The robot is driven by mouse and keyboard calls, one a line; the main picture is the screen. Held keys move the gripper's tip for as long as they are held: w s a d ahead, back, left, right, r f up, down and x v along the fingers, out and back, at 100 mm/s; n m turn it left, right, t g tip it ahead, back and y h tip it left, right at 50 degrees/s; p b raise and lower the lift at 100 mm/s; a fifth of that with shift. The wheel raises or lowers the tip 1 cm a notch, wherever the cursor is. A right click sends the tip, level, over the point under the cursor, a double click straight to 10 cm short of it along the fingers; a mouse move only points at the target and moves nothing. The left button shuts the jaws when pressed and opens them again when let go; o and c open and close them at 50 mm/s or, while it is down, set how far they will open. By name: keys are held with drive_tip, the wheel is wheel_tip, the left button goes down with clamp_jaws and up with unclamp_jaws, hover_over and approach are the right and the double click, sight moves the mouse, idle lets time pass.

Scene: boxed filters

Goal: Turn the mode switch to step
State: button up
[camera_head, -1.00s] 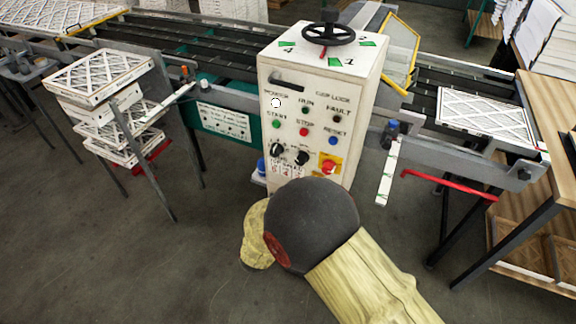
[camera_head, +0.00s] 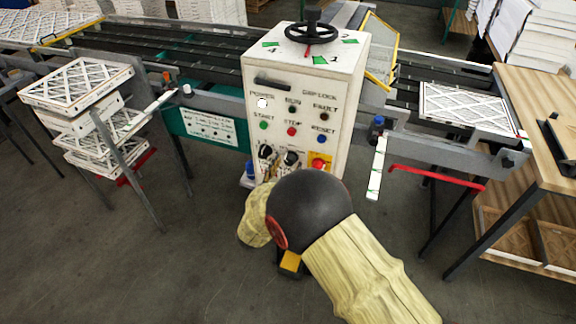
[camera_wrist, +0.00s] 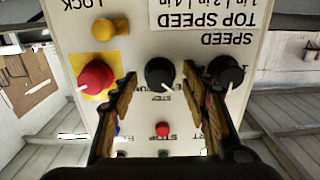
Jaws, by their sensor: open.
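The white control box (camera_head: 344,105) stands in the middle of the head view. Its lower panel has a black knob (camera_head: 265,151), a second black knob (camera_head: 291,158) and a red knob on yellow (camera_head: 319,164). The wrist view is upside down. There the second black knob (camera_wrist: 158,72), with a "STEP" label by it, lies between the fingertips of my gripper (camera_wrist: 160,76). Its white pointer slants to lower right in that view. My gripper is open, with a finger on each side; contact cannot be told. The other black knob (camera_wrist: 227,71) is by the "SPEED" label, just beyond the right finger.
The red knob (camera_wrist: 96,77) is close beside the left finger, with a yellow knob (camera_wrist: 111,27) near it. Coloured buttons and lamps sit higher on the panel. Conveyor rails flank the box. A red bar (camera_head: 435,176) juts out at right, and stacked filters (camera_head: 75,84) stand left.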

drive_tip(key=shift+w+d, duration=0.25)
drive_tip(key=shift+w, duration=0.35)
drive_tip(key=c, duration=0.4)
drive_tip(key=c, duration=0.7)
drive_tip(key=shift+c, duration=0.3)
